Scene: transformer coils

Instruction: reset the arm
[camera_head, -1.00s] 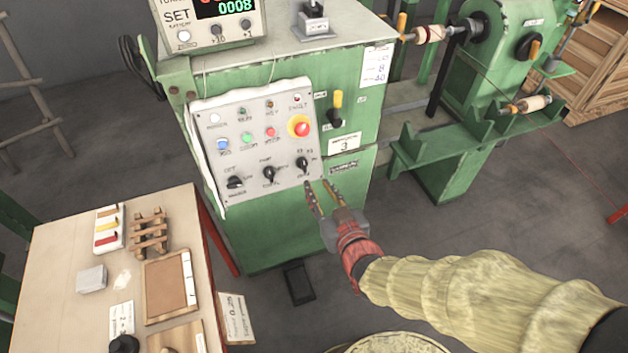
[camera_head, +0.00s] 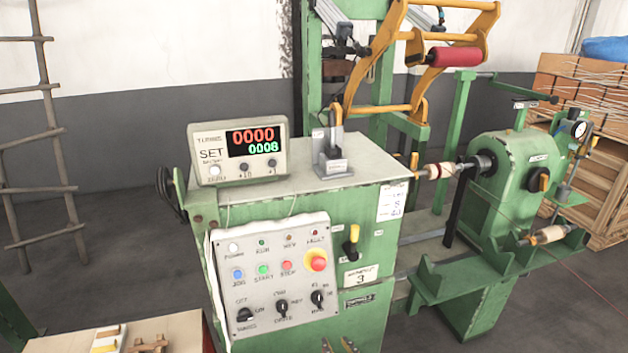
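My gripper (camera_head: 349,346) shows only as fingertips at the bottom edge of the head view, in front of the green machine cabinet (camera_head: 385,262) and below its control panel (camera_head: 275,278). The two tips stand a little apart, with nothing seen between them. The rest of my gripper and my arm are out of the picture. The panel carries a red emergency button (camera_head: 316,260), coloured push buttons and several black rotary knobs.
A turns counter (camera_head: 238,150) reading 0000 over 0008 stands on the cabinet. The winding machine (camera_head: 515,185) is at right, with wooden crates (camera_head: 600,200) behind it. A ladder (camera_head: 40,130) leans at left. A work table (camera_head: 185,328) shows at bottom left.

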